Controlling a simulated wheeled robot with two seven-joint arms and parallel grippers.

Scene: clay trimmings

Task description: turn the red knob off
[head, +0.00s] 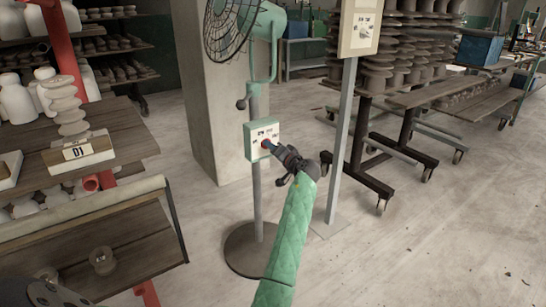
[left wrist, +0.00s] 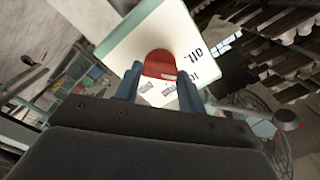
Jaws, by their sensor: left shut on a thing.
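The red knob (head: 265,144) is on the front of a small pale control box (head: 252,131) on the fan's pole. My left gripper (head: 274,148) is at the knob, its arm reaching up from the bottom of the head view. In the left wrist view the red knob (left wrist: 159,62) sits between the two blue-grey fingertips of my left gripper (left wrist: 158,82), which is shut on it. The box face (left wrist: 190,35) shows tilted there, with dark printed labels around the knob. The fingers partly hide the knob in the head view. My right gripper is not in view.
The fan (head: 234,25) stands on a round dark base (head: 249,250) beside a concrete pillar (head: 213,120). A post with a sign board (head: 359,27) stands just to the right. Shelves with pottery are at the left; wheeled racks stand at the right. The right foreground floor is clear.

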